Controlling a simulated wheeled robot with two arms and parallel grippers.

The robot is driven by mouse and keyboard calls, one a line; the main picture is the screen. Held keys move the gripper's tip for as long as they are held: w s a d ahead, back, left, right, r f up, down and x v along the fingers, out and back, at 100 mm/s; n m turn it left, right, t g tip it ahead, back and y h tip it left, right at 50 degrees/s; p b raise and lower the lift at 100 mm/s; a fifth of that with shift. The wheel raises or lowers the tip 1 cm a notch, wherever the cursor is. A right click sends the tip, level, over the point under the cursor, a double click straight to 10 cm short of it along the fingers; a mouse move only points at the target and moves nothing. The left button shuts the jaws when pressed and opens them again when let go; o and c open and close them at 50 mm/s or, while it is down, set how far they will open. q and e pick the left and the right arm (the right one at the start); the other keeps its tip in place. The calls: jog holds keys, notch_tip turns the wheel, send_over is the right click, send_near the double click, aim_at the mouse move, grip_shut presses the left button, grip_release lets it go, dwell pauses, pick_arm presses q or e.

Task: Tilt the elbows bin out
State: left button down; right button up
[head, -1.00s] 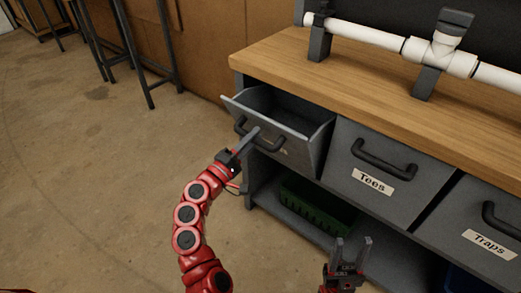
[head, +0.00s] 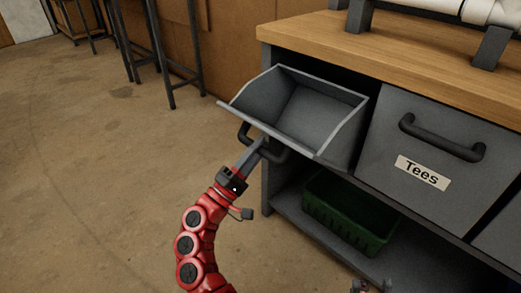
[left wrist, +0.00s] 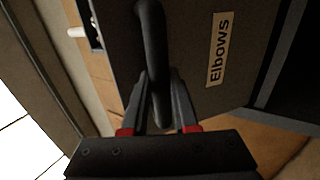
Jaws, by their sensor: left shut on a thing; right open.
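The elbows bin (head: 313,110) is a grey tilt-out bin at the left end of the bench. It leans well out of its bay, and its inside looks empty. Its front in the left wrist view carries the "Elbows" label (left wrist: 217,50). My left gripper (head: 262,145) is shut on the bin's dark handle (head: 243,130). The left wrist view shows the fingers of this gripper (left wrist: 159,80) on either side of the handle (left wrist: 152,35). Only the tips of my right gripper (head: 370,287) show at the bottom edge, open and away from the bins.
The Tees bin (head: 391,140) beside it is closed. A green crate (head: 345,215) sits on the lower shelf (head: 290,215) below. White pipe (head: 425,5) is held on the wooden benchtop (head: 350,42). Stools (head: 160,50) stand at the back left; the floor (head: 110,190) between is clear.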

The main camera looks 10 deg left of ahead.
pick_arm(q)
jog(key=shift+d+f, duration=0.1)
jog(key=shift+f, duration=0.2)
jog(key=c, duration=0.7)
grip_release()
jog(key=shift+r, duration=0.1)
jog(key=shift+s, duration=0.1)
jog(key=p+v, duration=0.1)
jog(key=v, duration=1.6)
jog(key=shift+s, duration=0.1)
jog(key=shift+p, duration=0.35)
